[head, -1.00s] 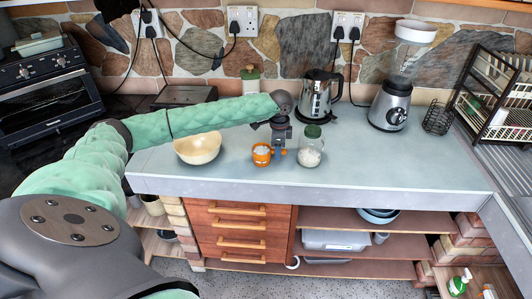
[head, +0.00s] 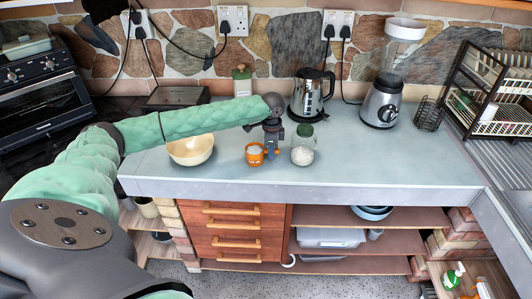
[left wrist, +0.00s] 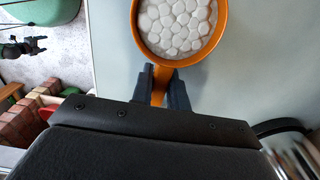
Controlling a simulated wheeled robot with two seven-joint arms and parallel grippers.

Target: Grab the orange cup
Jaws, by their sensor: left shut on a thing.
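The orange cup (head: 255,155) stands upright near the front of the pale counter (head: 350,165). It is full of white rounded pieces, which show from above in the left wrist view, where the cup (left wrist: 137,30) is at the top. My left gripper (head: 270,152) reaches down from above at the cup's right side. In the left wrist view its dark fingers (left wrist: 162,88) are shut on the cup's handle, one on each side.
A glass jar with a green lid (head: 303,147) stands close to the right of my left gripper. A cream bowl (head: 190,150) is to the left. A kettle (head: 308,95) and a blender (head: 383,100) stand behind. The counter's right part is clear.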

